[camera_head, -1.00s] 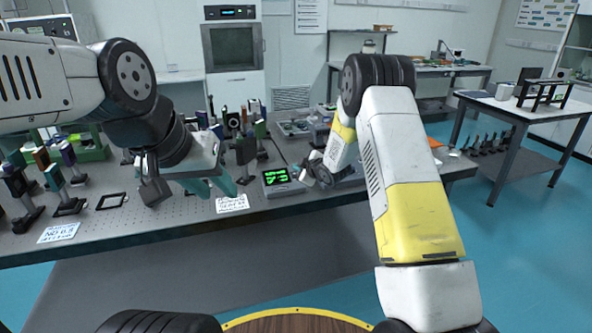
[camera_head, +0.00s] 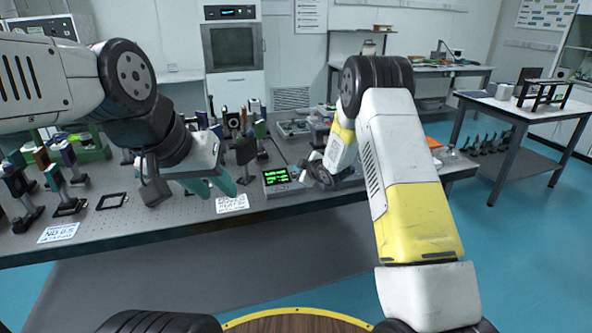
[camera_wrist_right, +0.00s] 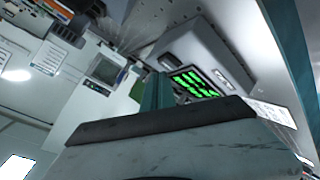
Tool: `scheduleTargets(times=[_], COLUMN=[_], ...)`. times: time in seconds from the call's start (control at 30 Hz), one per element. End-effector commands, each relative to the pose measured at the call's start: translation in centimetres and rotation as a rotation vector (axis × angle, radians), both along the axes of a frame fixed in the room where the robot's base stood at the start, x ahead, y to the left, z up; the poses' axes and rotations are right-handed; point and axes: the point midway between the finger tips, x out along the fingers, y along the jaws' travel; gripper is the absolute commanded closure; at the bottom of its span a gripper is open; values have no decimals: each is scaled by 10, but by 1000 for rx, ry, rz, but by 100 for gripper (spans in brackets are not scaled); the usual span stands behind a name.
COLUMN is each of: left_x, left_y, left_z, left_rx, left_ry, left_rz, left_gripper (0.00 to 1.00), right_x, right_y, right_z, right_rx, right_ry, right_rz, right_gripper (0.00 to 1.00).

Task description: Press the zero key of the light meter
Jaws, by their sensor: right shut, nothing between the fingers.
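The light meter (camera_head: 277,179) is a small grey box with a lit green display, near the front edge of the optical table. In the right wrist view the meter's casing (camera_wrist_right: 212,48) lies on its side in the picture, with green digits on its screen. My right gripper (camera_head: 298,172) is shut and empty, close beside the meter's right side. Its teal finger (camera_wrist_right: 157,92) overlaps the meter's edge in the wrist view. I cannot tell whether it touches the zero key, which I cannot make out. My left gripper (camera_head: 220,190) hangs left of the meter, its teal fingers apart and empty.
The perforated optical table (camera_head: 165,212) carries posts and mounted optics at left and behind the meter. A white label card (camera_head: 232,203) lies left of the meter, and another (camera_head: 59,232) farther left. A black square frame (camera_head: 111,201) lies flat between them.

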Motion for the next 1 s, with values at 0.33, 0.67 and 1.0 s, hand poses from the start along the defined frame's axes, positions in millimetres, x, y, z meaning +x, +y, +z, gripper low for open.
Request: scheduleTargets(times=[0.33,0.67,1.0], left_x=[0,0,0], left_y=[0,0,0], left_z=[0,0,0], left_rx=[0,0,0], left_ry=[0,0,0], left_rz=[0,0,0], left_gripper=[64,64,64], right_x=[1,2,3], right_y=[0,1,1], right_z=[-3,-5,-9], right_rx=[0,0,0], right_ry=[-1,-1,-1], right_rz=[-1,-1,-1], right_gripper=[100,100,100])
